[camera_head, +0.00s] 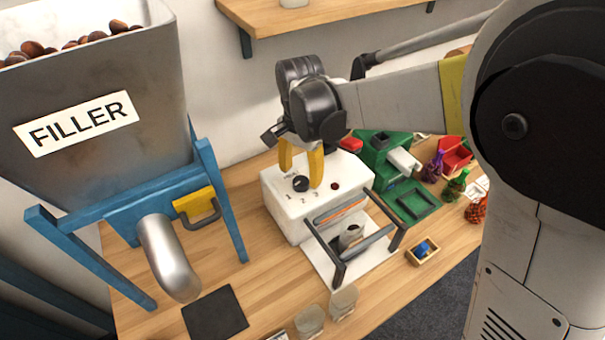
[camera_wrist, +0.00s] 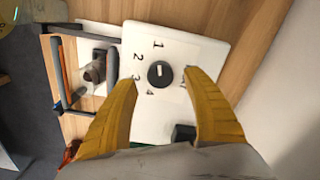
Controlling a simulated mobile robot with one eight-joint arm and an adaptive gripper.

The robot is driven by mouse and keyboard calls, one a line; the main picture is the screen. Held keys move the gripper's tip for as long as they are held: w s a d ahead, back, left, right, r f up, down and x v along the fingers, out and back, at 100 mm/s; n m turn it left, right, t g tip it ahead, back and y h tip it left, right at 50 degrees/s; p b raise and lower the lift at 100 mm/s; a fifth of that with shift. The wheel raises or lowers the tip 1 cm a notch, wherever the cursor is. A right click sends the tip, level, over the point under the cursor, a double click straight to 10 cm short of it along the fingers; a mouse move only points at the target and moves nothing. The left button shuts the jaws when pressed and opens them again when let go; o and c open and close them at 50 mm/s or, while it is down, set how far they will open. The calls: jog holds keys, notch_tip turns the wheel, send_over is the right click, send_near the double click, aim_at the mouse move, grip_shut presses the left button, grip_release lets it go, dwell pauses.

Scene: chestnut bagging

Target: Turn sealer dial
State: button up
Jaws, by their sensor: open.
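The sealer (camera_head: 285,205) is a white box on the wooden table, with a black dial (camera_head: 300,184) on its top. In the wrist view the dial (camera_wrist: 160,74) shows a white pointer mark, with the numbers 1 to 4 printed along one side. I cannot tell for sure which number the mark points at. My gripper (camera_head: 301,183) has yellow fingers and points down over the sealer's top. In the wrist view its open fingers (camera_wrist: 161,82) stand on either side of the dial, apart from it. A red button (camera_head: 335,186) sits beside the dial.
The sealer's bar frame (camera_head: 350,235) stands in front with a small bag between its bars. The blue-framed filler (camera_head: 100,110) is at left. A green device (camera_head: 385,155), red bin (camera_head: 455,155) and small wooden box (camera_head: 423,251) are at right. A dark mat (camera_head: 214,313) lies in front.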

aim_at(301, 181)
jog(key=shift+f+b, duration=0.45)
jog(key=shift+f, duration=1.3)
jog(key=shift+c, duration=0.2)
jog(key=c, duration=1.2)
